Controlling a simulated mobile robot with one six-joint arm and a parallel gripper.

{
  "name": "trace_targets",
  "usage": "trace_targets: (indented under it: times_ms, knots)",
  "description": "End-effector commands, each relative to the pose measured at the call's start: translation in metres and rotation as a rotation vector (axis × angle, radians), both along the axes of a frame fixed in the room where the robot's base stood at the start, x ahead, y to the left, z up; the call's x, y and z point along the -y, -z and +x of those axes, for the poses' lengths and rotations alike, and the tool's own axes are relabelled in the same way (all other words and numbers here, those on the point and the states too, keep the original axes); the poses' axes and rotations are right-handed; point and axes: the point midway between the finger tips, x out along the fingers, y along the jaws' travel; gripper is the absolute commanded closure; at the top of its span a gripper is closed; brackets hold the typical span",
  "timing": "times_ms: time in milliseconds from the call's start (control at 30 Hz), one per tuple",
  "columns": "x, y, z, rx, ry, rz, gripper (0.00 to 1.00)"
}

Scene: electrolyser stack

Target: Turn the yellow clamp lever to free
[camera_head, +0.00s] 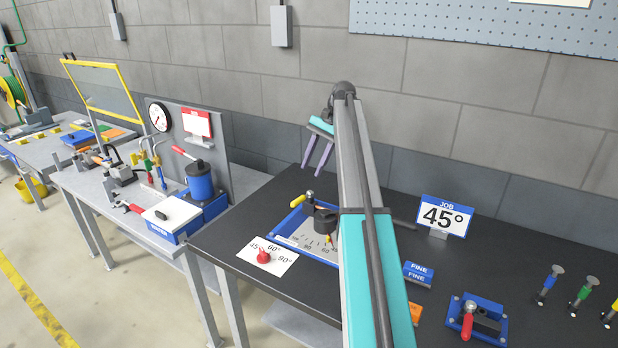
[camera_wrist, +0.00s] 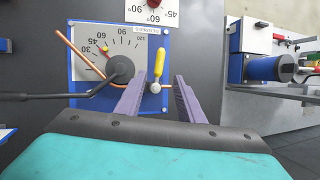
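The yellow clamp lever (camera_head: 299,201) sits on a silver pivot at one edge of a blue-edged angle plate (camera_head: 291,238) on the black table. In the wrist view the lever (camera_wrist: 159,62) points up, tilted slightly right, from its pivot (camera_wrist: 155,87). The plate carries a degree scale, a dark round hub (camera_wrist: 120,69) and a copper rod. A small red-yellow pointer (camera_wrist: 102,47) is near 45. My gripper (camera_head: 311,174) is open and empty, above the plate and apart from the lever. In the wrist view its purple fingers (camera_wrist: 160,76) frame the lever's pivot.
A dark handle (camera_wrist: 45,96) runs left from the hub. A white card (camera_head: 262,253) with a red knob lies in front of the plate. A "JOB 45°" sign (camera_head: 446,216) stands right. A blue clamp block (camera_head: 478,318) with a red handle is nearer. The table behind the plate looks clear.

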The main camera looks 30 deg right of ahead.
Motion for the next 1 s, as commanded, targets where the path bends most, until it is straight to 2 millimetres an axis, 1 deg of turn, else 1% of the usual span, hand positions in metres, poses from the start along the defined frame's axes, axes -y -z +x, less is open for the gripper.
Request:
trace_targets:
  times_ms: [33,300,800,867,933,1000]
  knots:
    - [0.001,-0.006,0.0,-0.001,-0.001,0.0,0.65]
    - [0.007,-0.019,0.0,0.0,-0.001,0.0,0.65]
    - [0.01,-0.022,0.0,0.0,-0.001,0.0,0.65]
    - [0.01,-0.021,0.0,0.0,-0.001,0.0,0.74]
    - [0.007,-0.02,0.001,0.004,-0.004,0.001,0.85]
    - [0.001,-0.015,0.004,0.012,-0.013,0.002,0.97]
